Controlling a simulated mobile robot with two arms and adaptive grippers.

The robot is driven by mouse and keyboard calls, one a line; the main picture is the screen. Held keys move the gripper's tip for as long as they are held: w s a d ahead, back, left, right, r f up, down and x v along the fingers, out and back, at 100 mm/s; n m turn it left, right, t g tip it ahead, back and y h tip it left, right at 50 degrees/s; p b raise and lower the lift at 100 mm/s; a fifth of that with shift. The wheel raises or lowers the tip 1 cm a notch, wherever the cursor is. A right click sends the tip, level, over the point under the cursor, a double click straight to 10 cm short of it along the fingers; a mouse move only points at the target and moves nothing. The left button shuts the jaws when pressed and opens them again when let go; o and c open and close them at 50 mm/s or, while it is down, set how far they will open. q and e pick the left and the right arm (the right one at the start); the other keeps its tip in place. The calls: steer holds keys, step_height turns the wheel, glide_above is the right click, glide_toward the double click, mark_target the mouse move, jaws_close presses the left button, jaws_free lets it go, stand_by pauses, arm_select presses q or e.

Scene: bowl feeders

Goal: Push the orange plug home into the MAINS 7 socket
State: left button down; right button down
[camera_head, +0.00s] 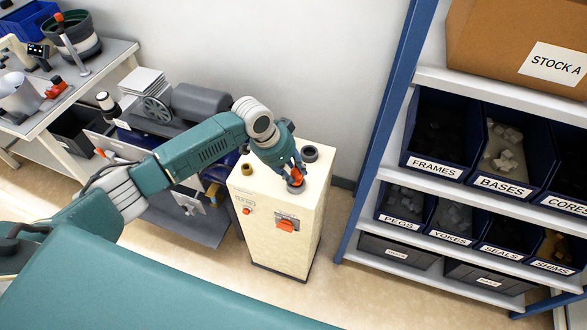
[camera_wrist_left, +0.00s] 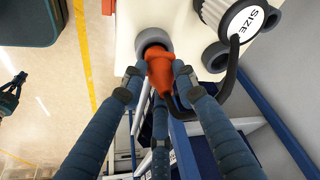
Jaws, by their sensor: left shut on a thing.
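My left gripper (camera_head: 294,172) is shut on the orange plug (camera_head: 298,178) above the top of a cream cabinet (camera_head: 273,245). In the left wrist view its fingers (camera_wrist_left: 157,80) close around the plug (camera_wrist_left: 160,66) from several sides. The plug's front end meets the grey round socket (camera_wrist_left: 153,38), which also shows in the head view (camera_head: 295,188). How deep the plug sits is hidden. The small label on the cabinet front is too blurred to read. What looks like my right gripper (camera_wrist_left: 12,90) is small at the left edge of the wrist view.
A dark round fitting (camera_head: 310,153) and a brass-coloured one (camera_head: 247,168) stand on the cabinet top. A black cord (camera_wrist_left: 227,80) loops beside the plug. The bin shelf (camera_head: 440,188) stands to the right, with a machine (camera_head: 190,105) behind my arm.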

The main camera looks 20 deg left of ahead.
arm_select(q)
steer(key=shift+f+b, duration=0.3)
steer(key=shift+f, duration=0.5)
stand_by(0.4)
steer(key=c, duration=1.1)
jaws_free()
steer(key=shift+r, duration=0.15)
steer(key=p+v, duration=0.7)
steer(key=p, duration=0.1)
steer(key=shift+w+d, duration=0.1)
